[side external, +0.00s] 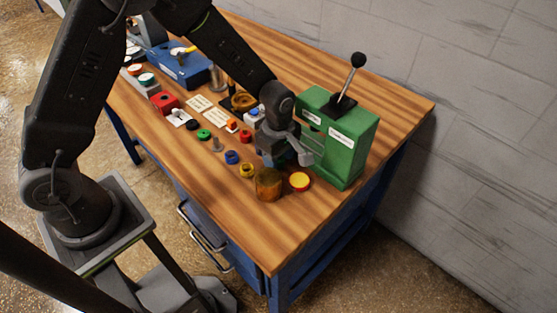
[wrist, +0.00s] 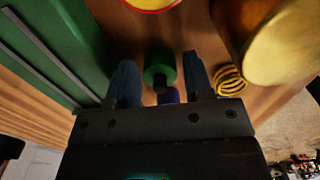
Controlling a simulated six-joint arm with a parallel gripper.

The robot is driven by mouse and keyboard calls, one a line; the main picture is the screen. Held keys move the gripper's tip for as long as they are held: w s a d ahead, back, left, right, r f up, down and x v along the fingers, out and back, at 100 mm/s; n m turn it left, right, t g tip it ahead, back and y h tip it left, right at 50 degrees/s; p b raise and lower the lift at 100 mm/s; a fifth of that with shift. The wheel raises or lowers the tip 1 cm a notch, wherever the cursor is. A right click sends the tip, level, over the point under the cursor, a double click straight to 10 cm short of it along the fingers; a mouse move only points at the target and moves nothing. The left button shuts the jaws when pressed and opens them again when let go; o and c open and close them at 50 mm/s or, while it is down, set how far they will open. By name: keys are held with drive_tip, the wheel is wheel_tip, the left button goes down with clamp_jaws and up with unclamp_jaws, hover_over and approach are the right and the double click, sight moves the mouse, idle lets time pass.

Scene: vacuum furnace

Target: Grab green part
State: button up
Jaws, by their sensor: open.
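In the wrist view a green, rounded part (wrist: 159,66) stands between the two fingers of my gripper (wrist: 158,72). Gaps show on both sides, so the fingers appear apart from it. A small dark blue piece (wrist: 169,96) shows just below it. My gripper is open, pointing down beside the green press (side external: 345,145) in the side view, where it (side external: 283,157) hides the part between its fingers. Another small green round piece (side external: 204,134) lies on the table to the left in the side view, away from my gripper.
An amber jar (side external: 268,186) and a red-rimmed yellow lid (side external: 299,181) stand close to my gripper. The press, with its lever (side external: 352,70), is just right of it. Yellow, blue and red small parts lie nearby on the wooden table (side external: 235,215). The table's front strip is clear.

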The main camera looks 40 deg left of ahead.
drive_tip(key=c, duration=0.8)
drive_tip(key=shift+o, duration=0.2)
